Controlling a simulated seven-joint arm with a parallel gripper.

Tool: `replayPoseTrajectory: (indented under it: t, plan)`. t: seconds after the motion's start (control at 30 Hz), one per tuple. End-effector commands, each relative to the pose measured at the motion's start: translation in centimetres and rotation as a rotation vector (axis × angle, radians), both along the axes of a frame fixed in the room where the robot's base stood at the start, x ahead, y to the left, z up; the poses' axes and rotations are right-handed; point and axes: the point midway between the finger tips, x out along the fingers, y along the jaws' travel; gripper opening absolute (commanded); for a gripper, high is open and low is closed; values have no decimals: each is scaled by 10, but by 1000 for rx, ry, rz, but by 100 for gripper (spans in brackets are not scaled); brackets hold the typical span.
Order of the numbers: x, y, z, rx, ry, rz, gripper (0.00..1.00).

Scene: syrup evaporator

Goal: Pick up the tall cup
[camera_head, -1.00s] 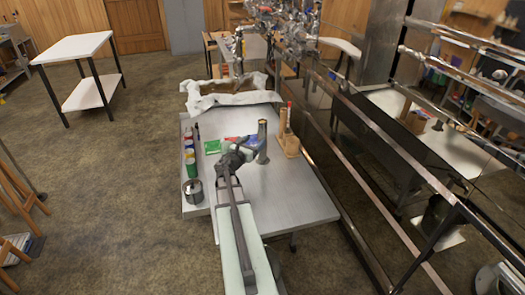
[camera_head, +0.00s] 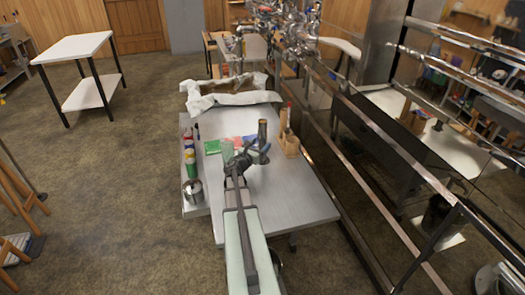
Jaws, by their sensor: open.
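The tall cup (camera_head: 262,132) is a dark, narrow cylinder standing upright on the grey metal table (camera_head: 285,205), right of the table's middle. My gripper (camera_head: 261,152) is open, low at the cup's near side. Its fingers overlap the lower part of the cup in this view. I cannot tell whether they are around the cup or touching it. The cup's base is partly hidden by the gripper.
A wooden block (camera_head: 291,144) holding upright items stands close to the cup's right. Several small jars and a metal pot (camera_head: 193,191) line the left edge. A cloth-lined tray (camera_head: 232,97) is behind. The table's front right is clear.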

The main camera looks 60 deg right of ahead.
Motion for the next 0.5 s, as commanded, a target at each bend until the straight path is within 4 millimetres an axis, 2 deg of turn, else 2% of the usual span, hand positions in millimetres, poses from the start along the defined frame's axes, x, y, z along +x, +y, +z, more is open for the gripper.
replayPoseTrajectory:
  t: [0.03,0.17,0.43,0.5]
  plan:
    - [1,-11,-1,0,0,-1,71]
    - [0,-24,-1,0,0,-1,71]
    - [0,-25,0,0,0,0,71]
    - [0,-25,0,0,0,0,64]
